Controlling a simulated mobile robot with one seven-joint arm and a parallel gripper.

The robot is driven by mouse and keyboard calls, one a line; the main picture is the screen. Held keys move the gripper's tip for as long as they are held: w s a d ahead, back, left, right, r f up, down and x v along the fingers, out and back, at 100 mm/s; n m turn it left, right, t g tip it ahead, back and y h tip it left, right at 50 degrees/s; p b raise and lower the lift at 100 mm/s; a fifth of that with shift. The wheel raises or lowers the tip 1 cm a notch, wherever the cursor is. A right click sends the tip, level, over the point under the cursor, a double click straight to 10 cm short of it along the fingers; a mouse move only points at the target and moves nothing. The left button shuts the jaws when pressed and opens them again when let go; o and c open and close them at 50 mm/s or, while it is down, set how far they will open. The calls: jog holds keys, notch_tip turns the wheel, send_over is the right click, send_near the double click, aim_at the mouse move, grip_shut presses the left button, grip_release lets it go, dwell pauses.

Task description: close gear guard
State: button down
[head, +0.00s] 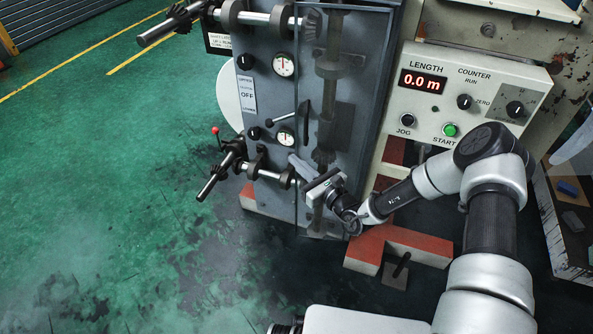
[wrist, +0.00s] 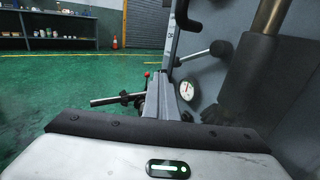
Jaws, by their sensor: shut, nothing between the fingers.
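The gear guard (head: 346,80) looks like a tall, thin-framed, see-through panel on the front of the grey machine cabinet. A vertical shaft with gears shows behind it. A dark upright handle (head: 303,116) shows near its left edge. I cannot tell how far the guard stands from the cabinet. My gripper (head: 296,160) is shut and empty, at the lower left part of the guard, below the handle. I cannot tell whether it touches the guard. In the wrist view my gripper (wrist: 164,92) points ahead beside a grey panel with a dark handle (wrist: 187,18).
Horizontal roller shafts (head: 268,18) stick out left at the top, and another (head: 215,180) lower down with a red-knobbed lever. A control panel (head: 470,95) reading 0.0 m stands right. Red-orange base beams (head: 415,243) lie below my arm. Green floor at left is open.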

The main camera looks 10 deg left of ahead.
aim_at(302, 157)
jog(key=shift+w, duration=1.75)
